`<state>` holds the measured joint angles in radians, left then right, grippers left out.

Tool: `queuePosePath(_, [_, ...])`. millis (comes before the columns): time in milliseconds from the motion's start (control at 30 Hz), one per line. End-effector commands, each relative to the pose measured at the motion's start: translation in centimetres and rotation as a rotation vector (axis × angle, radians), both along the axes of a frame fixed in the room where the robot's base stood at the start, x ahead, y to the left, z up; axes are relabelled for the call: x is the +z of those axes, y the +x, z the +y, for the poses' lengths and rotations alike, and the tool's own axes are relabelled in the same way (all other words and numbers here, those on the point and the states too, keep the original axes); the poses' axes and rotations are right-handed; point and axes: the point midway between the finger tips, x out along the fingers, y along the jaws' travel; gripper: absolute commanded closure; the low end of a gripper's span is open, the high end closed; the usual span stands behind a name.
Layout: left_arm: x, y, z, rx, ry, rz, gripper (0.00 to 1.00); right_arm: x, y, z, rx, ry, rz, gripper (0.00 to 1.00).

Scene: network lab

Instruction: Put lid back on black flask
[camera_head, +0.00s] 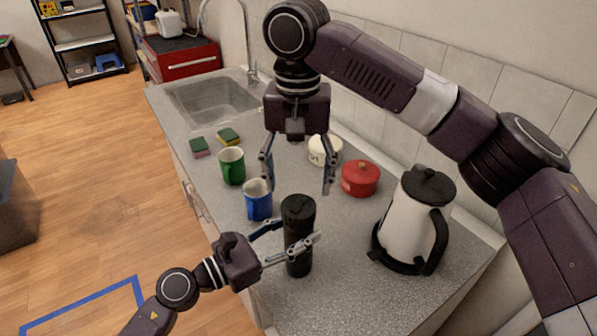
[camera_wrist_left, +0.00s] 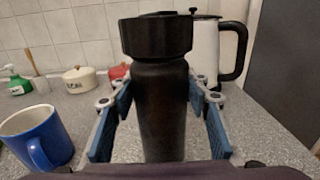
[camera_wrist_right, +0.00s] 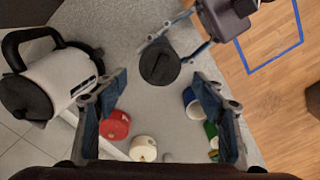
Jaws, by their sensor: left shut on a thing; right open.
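The black flask (camera_head: 298,262) stands upright on the grey counter. Its black lid (camera_head: 298,207) sits on its top; the left wrist view shows the lid (camera_wrist_left: 156,36) as a wider, level band above the body. I cannot tell whether it is fully seated. My left gripper (camera_head: 300,232) has its fingers on both sides of the flask body, below the lid, and is shut on it. My right gripper (camera_head: 298,187) is open and empty, pointing down above the flask. In the right wrist view the round lid top (camera_wrist_right: 160,65) lies between and beyond the fingertips.
A white kettle (camera_head: 408,215) stands right of the flask. A blue mug (camera_head: 258,200), a green mug (camera_head: 232,166), a red pot (camera_head: 360,179) and a cream pot (camera_head: 322,150) stand behind. Sponges lie near the sink (camera_head: 213,100). The front counter is clear.

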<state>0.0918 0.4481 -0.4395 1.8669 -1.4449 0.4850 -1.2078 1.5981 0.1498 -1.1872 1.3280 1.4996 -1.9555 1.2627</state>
Motion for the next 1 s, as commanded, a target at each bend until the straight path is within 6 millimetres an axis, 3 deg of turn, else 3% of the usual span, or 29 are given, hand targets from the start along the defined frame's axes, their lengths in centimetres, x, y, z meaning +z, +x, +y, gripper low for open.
queuePosePath(1000, [0.0, 0.0, 0.0, -0.001, 0.000, 0.000, 1.00, 1.3, 0.0, 0.0, 1.957, 0.001, 0.004, 0.37])
